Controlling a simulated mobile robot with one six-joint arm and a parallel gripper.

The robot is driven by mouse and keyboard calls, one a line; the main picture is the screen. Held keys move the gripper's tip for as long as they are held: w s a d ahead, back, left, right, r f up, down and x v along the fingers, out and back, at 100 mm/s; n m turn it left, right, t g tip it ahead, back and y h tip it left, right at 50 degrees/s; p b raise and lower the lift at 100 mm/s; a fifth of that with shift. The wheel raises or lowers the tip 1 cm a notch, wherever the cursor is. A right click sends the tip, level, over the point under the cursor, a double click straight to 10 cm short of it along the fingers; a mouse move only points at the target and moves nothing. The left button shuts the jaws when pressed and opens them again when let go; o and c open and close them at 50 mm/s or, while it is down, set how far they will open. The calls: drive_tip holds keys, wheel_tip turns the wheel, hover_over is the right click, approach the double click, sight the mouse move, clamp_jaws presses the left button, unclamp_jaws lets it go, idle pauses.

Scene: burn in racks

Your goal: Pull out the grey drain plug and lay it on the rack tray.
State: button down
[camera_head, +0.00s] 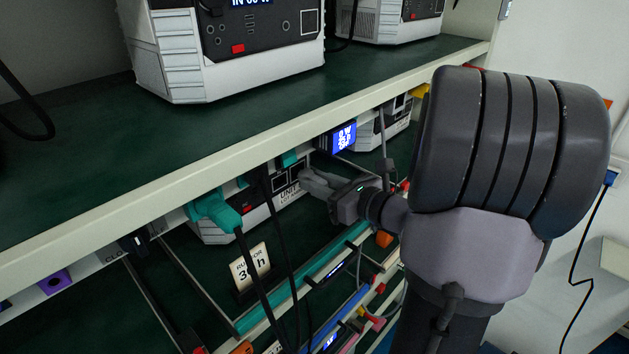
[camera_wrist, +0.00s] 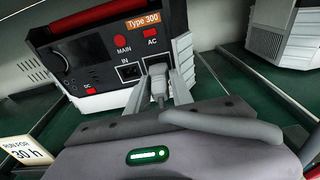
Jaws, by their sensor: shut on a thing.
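The grey drain plug (camera_wrist: 158,82) is at the outlet beneath the AC button on the front of a white and black unit (camera_wrist: 105,45) labelled Type 300. Whether its tip is fully seated is hidden. My gripper (camera_wrist: 160,80) is shut on the plug, with one finger on each side. A grey cable (camera_wrist: 225,124) bends across the front of my gripper. In the head view, my gripper (camera_head: 312,181) reaches under the upper shelf to the unit (camera_head: 285,198); the plug is too small to tell there. The green rack tray (camera_head: 190,262) lies under the unit.
A "run for 30 h" card (camera_head: 250,268) stands in front of the unit. A teal connector (camera_head: 215,210) and black cables hang left of my gripper. The upper shelf's pale edge (camera_head: 200,160) is close above. Another unit (camera_wrist: 285,35) stands to the right.

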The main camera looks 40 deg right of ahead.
sight(329, 220)
drive_tip(key=shift+s, duration=0.85)
drive_tip(key=shift+s+d, duration=0.1)
drive_tip(key=shift+s, duration=0.9)
drive_tip(key=shift+f+b, duration=0.2)
drive_tip(key=shift+b, duration=0.15)
drive_tip(key=shift+f+b, duration=2.3)
drive_tip(key=shift+f, duration=0.3)
drive_tip(key=c, duration=1)
unclamp_jaws()
drive_tip(key=shift+c, duration=0.2)
